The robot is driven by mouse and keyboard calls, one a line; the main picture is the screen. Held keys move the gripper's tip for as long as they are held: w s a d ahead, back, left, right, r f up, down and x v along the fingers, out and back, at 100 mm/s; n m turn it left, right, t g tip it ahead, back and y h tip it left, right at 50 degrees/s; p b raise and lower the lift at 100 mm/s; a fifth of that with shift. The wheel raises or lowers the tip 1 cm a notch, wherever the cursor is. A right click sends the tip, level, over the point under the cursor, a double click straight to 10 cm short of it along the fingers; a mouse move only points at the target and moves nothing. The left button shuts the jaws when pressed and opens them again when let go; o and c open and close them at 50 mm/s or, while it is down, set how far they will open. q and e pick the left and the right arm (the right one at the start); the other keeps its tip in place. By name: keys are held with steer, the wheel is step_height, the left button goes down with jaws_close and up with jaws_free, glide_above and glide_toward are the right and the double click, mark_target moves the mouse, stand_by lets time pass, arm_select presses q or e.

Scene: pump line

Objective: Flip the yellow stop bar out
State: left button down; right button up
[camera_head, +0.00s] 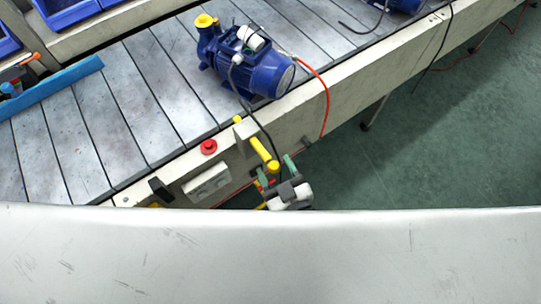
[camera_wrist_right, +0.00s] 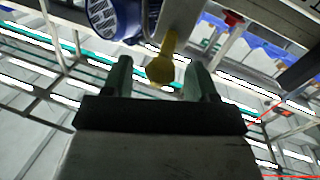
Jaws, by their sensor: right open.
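The yellow stop bar (camera_head: 261,149) is on a bracket at the conveyor's front edge and ends in a round yellow knob. In the head view it slants down and right from the bracket, over the front side. My right gripper (camera_head: 276,168) is open just below the knob, with its greenish fingers pointing up toward it. In the right wrist view the knob (camera_wrist_right: 160,70) shows between the two spread fingers (camera_wrist_right: 158,82), with gaps on both sides. I cannot tell how deep it sits between them. My left gripper is not in view.
A blue pump (camera_head: 250,65) with a yellow cap stands on the conveyor (camera_head: 135,105) behind the bar. A red button (camera_head: 208,146) and a grey socket box (camera_head: 206,182) sit left of the bar. Dark and red cables hang nearby. The green floor (camera_head: 450,140) at right is clear.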

steer(key=shift+x, duration=1.5)
steer(key=shift+c, duration=0.3)
jaws_close()
steer(key=p+v, duration=0.2)
steer(key=v, duration=0.1)
steer(key=shift+d+r, duration=0.1)
steer(key=shift+d, duration=0.25)
steer(key=shift+o, duration=0.3)
jaws_free()
steer(key=shift+s+d, duration=0.1)
steer(key=shift+d, duration=0.05)
